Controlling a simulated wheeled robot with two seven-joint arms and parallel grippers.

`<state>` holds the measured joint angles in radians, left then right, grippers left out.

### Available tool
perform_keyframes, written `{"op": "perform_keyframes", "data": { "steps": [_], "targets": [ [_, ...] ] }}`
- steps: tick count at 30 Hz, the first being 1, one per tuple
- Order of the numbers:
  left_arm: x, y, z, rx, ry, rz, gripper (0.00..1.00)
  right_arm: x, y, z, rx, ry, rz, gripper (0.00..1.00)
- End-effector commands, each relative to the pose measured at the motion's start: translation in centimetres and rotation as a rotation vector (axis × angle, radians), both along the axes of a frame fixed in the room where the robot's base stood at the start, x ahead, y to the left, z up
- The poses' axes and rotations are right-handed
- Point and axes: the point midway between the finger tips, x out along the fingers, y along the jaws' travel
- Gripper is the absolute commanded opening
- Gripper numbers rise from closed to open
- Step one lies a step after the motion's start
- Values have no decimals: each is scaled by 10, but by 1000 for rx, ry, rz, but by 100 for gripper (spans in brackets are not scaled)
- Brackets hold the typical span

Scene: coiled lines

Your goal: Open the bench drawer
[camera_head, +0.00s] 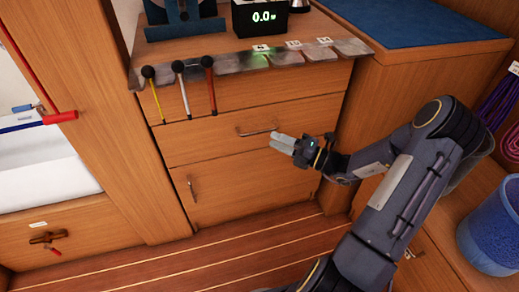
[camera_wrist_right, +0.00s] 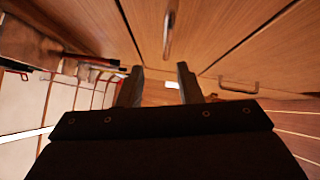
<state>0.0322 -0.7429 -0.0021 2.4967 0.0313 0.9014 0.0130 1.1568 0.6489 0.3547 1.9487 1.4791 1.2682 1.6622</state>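The bench drawer (camera_head: 215,135) is a wide wooden front below the worktop and looks closed. Its metal bar handle (camera_head: 258,131) runs lengthwise across the front. My right gripper (camera_head: 279,144) is beside the right end of this handle, slightly below it in the head view, with fingers pointing left. In the right wrist view the two fingers (camera_wrist_right: 158,82) stand apart with nothing between them. The drawer handle (camera_wrist_right: 168,32) appears above the gap there, and I see no grip on it. My left gripper is not in view.
Below the drawer is a cabinet door with an upright handle (camera_head: 192,189). A blue bucket (camera_head: 490,230) stands at right. The striped floor (camera_head: 200,262) in front is clear.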

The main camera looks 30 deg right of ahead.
Motion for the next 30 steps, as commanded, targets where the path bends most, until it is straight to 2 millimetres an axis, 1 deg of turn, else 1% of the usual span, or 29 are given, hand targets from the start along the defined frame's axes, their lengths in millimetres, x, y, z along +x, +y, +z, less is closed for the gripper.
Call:
{"op": "perform_keyframes", "data": {
  "steps": [1,4,12,18,22,28,29,30],
  "targets": [
    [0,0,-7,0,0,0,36,2,-7,-11,44,12,-25,32],
    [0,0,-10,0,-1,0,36,9,-9,-12,79,21,-43,32],
    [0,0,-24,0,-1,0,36,44,14,-7,76,20,-41,32],
    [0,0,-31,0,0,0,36,63,26,-2,76,22,-42,32],
    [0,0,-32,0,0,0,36,67,28,-1,75,23,-43,32],
    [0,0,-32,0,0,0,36,67,28,0,74,24,-43,32],
    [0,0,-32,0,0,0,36,67,28,-1,74,24,-43,31],
    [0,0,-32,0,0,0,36,67,28,-1,74,24,-43,26]
  ]
}}
